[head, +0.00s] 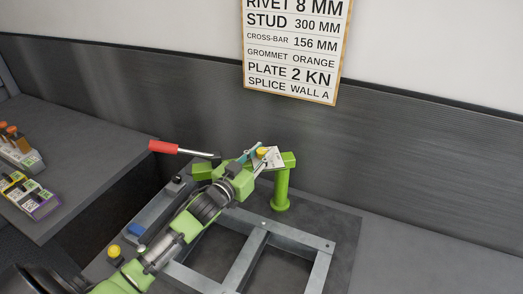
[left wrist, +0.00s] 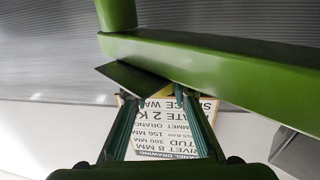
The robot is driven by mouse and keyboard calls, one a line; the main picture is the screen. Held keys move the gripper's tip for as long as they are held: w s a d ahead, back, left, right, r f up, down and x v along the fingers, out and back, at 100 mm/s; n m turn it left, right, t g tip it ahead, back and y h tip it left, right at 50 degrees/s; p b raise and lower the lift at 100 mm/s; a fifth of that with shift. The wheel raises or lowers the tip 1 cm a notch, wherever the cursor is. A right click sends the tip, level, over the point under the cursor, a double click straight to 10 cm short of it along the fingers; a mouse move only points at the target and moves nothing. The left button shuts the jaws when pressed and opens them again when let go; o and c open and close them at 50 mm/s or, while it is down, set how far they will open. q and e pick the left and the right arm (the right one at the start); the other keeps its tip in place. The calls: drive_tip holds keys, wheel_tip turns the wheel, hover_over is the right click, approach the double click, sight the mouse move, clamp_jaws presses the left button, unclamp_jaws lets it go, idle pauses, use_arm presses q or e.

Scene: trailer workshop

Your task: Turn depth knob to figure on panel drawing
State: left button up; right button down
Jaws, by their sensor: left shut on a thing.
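The yellow depth knob (head: 262,152) sits by a pale dial plate (head: 273,160) on the green press rig (head: 282,185). My left gripper (head: 257,156) reaches it from the lower left, jaws closed on it. The dial figures are too small to read. The panel drawing (head: 293,45) on the wall lists rivet 8 mm, stud 300 mm, cross-bar 156 mm and plate 2 kN; its top is cut off. My right gripper is out of view.
A red-handled lever (head: 165,147) sticks out left of the rig. A grey metal frame (head: 257,237) lies on the bench below. Bins of small parts (head: 30,195) stand on the left bench. The bench at right is clear.

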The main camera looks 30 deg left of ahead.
use_arm(q)
drive_tip(key=shift+r, duration=0.1)
idle(0.3)
drive_tip(key=o, duration=1.1)
drive_tip(key=shift+w, duration=0.15)
drive_tip(key=s, duration=0.8)
drive_tip(key=s+a, duration=0.1)
drive_tip(key=s, duration=0.3)
drive_tip(key=shift+a, duration=0.1)
drive_tip(key=shift+f, duration=0.2)
